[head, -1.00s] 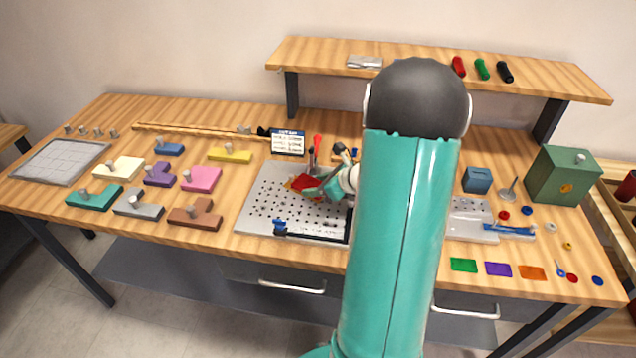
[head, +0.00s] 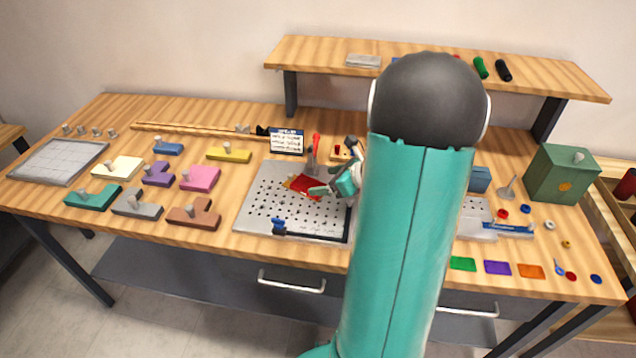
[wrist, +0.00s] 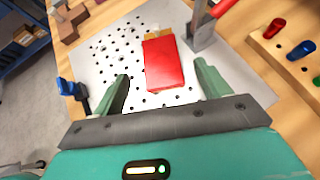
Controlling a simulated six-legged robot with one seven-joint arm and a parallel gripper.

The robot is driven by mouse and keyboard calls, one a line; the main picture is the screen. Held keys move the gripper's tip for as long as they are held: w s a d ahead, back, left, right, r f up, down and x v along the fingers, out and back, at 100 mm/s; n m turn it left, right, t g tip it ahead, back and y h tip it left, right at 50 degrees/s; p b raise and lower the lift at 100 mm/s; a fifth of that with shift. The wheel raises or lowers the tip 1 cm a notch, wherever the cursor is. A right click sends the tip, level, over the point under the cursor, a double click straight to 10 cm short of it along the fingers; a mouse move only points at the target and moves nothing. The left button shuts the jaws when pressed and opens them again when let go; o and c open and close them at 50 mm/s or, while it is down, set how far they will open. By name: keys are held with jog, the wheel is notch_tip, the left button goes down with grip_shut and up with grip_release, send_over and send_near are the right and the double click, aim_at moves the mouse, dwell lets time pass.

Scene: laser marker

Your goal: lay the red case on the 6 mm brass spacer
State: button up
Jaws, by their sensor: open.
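The red case (head: 306,187) lies on the perforated metal plate (head: 262,217). In the wrist view the red case (wrist: 163,65) shows between and beyond my gripper's fingers. A brass-coloured piece (wrist: 183,35) shows at the case's far end; it also peeks out in the head view (head: 289,182). The case seems to rest at least partly on it, but how much of it lies under the case is hidden. My gripper (wrist: 160,84) is open, its green fingers apart on either side of the near end of the case and clear of it.
A red-handled clamp (head: 314,152) stands just behind the case. A blue clamp (head: 279,226) sits at the plate's front edge. A wooden block with coloured pegs (wrist: 290,50) is at the right. Several coloured blocks lie left of the plate.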

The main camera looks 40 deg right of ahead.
jog(key=v, duration=0.8)
jog(key=shift+r, duration=0.1)
jog(key=w+a+r+n+g+y, duration=0.1)
jog(key=a+r+n+g, duration=0.15)
jog(key=a+n, duration=0.6)
jog(key=w+a+r+n+g+y, duration=0.15)
jog(key=a+r+n, duration=0.35)
jog(key=a, duration=0.7)
jog(key=s+a+r+n+h, duration=0.2)
jog(key=s+a+n, duration=0.2)
jog(key=n, duration=0.5)
jog(key=s+a+r+n+g+h, duration=0.1)
jog(key=s+a+r+n+h, duration=0.1)
jog(key=s+a+n, duration=0.3)
jog(key=a+n+h, duration=0.1)
jog(key=a+n, duration=0.3)
jog(key=n, duration=0.1)
jog(key=shift+s+r, duration=0.15)
jog(key=shift+s, duration=0.15)
jog(key=shift+a+n, duration=0.1)
jog(key=shift+n, duration=0.15)
